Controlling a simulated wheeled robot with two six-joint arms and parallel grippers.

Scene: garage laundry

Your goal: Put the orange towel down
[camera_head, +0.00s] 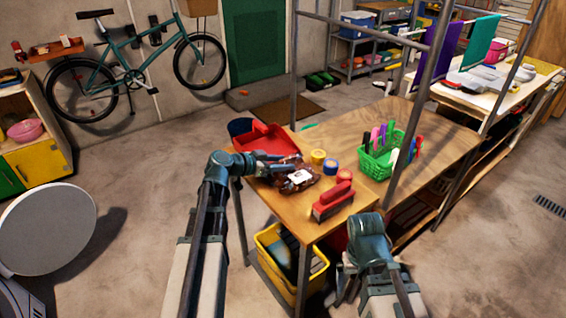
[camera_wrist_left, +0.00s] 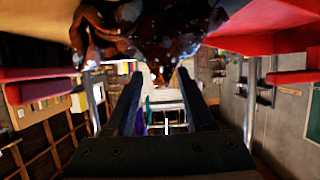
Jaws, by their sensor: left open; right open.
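I see no orange towel in either view. My left gripper (camera_head: 290,162) is open over the near-left part of the wooden table, beside a dark brown glossy thing with a white label (camera_head: 300,178). In the left wrist view the open fingers (camera_wrist_left: 163,95) have nothing between them, and the brown thing (camera_wrist_left: 150,30) shows just past the tips. I cannot tell whether they touch. My right gripper (camera_head: 347,283) is low in front of the table, partly hidden behind its own wrist, open.
The wooden table (camera_head: 440,143) carries a red tray (camera_head: 262,138), a red-handled brush (camera_head: 333,201), tape rolls (camera_head: 318,157) and a green basket of pens (camera_head: 378,163). A yellow crate (camera_head: 312,267) stands below. Purple (camera_head: 447,45) and teal (camera_head: 480,42) towels hang at the back right.

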